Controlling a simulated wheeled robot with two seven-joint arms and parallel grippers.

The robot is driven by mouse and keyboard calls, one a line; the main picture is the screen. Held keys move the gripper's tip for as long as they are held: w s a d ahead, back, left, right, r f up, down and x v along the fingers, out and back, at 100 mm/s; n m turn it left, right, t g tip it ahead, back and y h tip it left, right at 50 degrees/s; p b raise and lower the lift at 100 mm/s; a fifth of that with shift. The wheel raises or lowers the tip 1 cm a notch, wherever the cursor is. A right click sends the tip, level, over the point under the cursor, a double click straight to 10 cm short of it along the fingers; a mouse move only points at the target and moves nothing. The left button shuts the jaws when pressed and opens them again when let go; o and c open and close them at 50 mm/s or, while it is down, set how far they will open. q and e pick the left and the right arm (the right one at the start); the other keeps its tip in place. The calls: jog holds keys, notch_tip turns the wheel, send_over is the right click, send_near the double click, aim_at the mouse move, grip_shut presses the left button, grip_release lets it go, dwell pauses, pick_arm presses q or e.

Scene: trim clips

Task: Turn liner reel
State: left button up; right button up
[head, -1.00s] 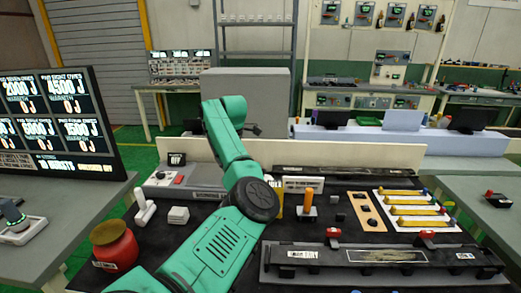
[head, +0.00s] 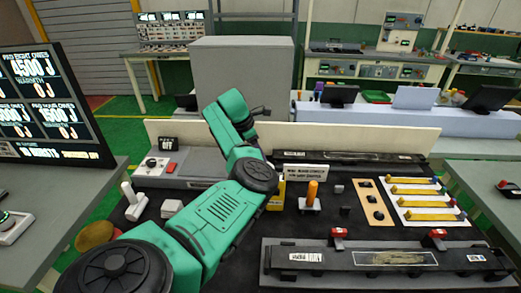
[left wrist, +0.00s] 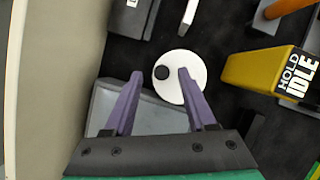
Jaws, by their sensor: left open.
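In the left wrist view, a white round disc with a black knob (left wrist: 190,83), which looks like the liner reel, lies flat on the dark bench top. My left gripper (left wrist: 160,74) is open, with its two purple fingers pointing at the disc. The right finger overlaps the disc in the picture; the left finger is beside it. I cannot tell whether either touches it. The black knob shows between the fingertips. In the head view my green left arm hides the disc and the gripper. My right gripper is not in view.
A yellow box reading HOLD IDLE (left wrist: 268,75) stands right of the disc. An orange-handled lever (head: 312,194), yellow strips on a white board (head: 424,201) and a long grey fixture with red clamps (head: 385,260) lie to the right. A low cream wall (head: 370,138) edges the bench's back.

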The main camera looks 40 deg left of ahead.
pick_arm(q)
jog(key=shift+w+d+f, duration=0.1)
jog(key=shift+f, duration=0.25)
jog(key=shift+d, duration=0.1)
jog(key=shift+f, duration=0.1)
grip_shut()
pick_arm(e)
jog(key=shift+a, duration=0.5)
